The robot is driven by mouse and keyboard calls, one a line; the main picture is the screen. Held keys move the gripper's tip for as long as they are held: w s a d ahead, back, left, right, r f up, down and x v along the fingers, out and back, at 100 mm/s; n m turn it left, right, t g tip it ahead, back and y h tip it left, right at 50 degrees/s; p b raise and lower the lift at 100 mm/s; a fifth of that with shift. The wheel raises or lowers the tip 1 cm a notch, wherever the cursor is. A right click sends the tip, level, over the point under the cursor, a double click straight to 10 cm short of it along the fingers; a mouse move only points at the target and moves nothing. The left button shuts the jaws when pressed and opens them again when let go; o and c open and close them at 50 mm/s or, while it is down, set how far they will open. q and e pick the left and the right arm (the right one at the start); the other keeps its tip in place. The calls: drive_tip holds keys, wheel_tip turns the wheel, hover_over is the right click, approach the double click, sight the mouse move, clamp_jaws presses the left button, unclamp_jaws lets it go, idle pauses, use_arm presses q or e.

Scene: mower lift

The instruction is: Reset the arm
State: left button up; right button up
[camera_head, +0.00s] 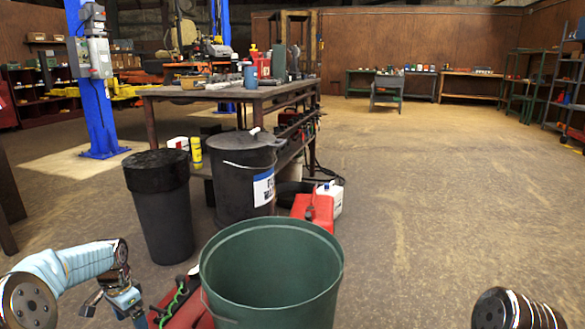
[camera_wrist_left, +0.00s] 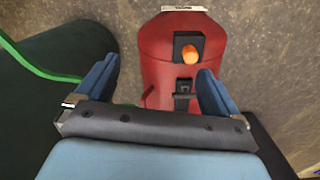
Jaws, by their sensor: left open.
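My left arm comes in at the lower left of the head view, bent, with its left gripper (camera_head: 122,302) pointing down beside a green bucket.
The open green bucket (camera_head: 270,275) stands front centre. Behind it are a black bin (camera_head: 162,215), a lidded dark drum (camera_head: 240,180), a red can (camera_head: 313,210) and a workbench (camera_head: 265,92). A blue post (camera_head: 98,115) rises at left. The floor at right is clear.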

use_arm(q)
drive_tip(key=s+d+f+n+h, duration=0.2)
drive_tip(key=s+d+f, duration=0.2)
drive_tip(key=d+f, duration=0.65)
drive_tip(key=s+d+f+n+h, duration=0.1)
drive_tip(key=s+d+f, duration=0.3)
drive_tip(key=d+f, duration=0.65)
drive_tip(key=s+d+f+n, duration=0.1)
drive_tip(key=s+d+n, duration=0.1)
drive_tip(key=s+d, duration=0.45)
drive_tip(key=s+d+f+n, duration=0.1)
drive_tip(key=s+d+n, duration=0.25)
drive_tip(key=s, duration=0.55)
drive_tip(key=shift+m+t+h, duration=0.4)
drive_tip(key=shift+m+h, duration=0.1)
drive_tip(key=shift+m, duration=0.05)
drive_tip(key=r+p, duration=0.2)
drive_tip(key=d+r+p, duration=0.1)
drive_tip(key=r+p, duration=0.1)
drive_tip(key=p, duration=0.1)
drive_tip(key=shift+s+d+r, duration=0.2)
drive_tip(key=shift+r, duration=0.2)
